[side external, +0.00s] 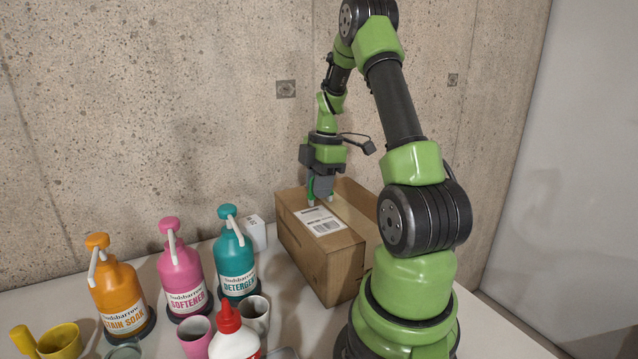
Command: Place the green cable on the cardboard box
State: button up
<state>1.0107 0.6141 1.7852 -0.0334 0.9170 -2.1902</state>
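My gripper (321,201) points down just above the far part of the box top. Its two pale fingertips show a little apart. A narrow green piece (311,187) shows along the left side of the fingers; it may be the green cable, but it is too small to be sure. I cannot tell whether the fingers grip it or whether it touches the box. No other green cable is in plain view.
Orange (116,290), pink (182,272) and teal (235,255) pump bottles stand left of the box. A small white box (256,233) is behind the teal bottle. Cups and a white red-capped bottle (234,340) are in front. My arm hides the table at right.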

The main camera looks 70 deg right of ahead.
jog(key=o, duration=0.3)
